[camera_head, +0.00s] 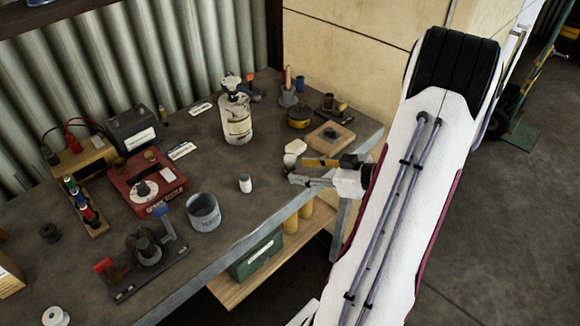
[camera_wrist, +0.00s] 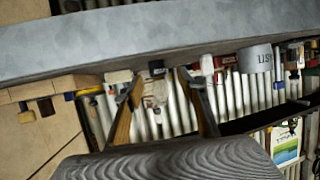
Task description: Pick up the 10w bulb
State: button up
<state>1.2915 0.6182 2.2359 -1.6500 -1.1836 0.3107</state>
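No label reading 10w is legible, so I cannot tell for sure which thing is the bulb. A small white upright piece (camera_head: 245,184) stands on the bench left of my gripper; it also shows in the wrist view (camera_wrist: 207,65). A second pale, rounded piece (camera_head: 295,147) lies close behind the fingers. My gripper (camera_head: 298,171) is over the bench's right front part, pointing left. In the wrist view, my gripper (camera_wrist: 160,76) has its two fingers well apart with nothing held between them. The wrist picture is upside down.
A grey cup (camera_head: 203,212) stands left of the small white piece. A white canister (camera_head: 237,118) stands behind it. A wooden block (camera_head: 331,137) and a dark yellow tin (camera_head: 299,118) sit behind my gripper. The bench (camera_head: 262,207) is bare near its front edge.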

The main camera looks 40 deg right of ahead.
aim_at(294, 168)
jog(key=shift+w, duration=0.15)
jog(key=shift+r+x, duration=0.2)
jog(key=shift+x, duration=2.3)
jog(key=shift+d, duration=0.15)
jog(key=shift+c, duration=0.5)
grip_shut()
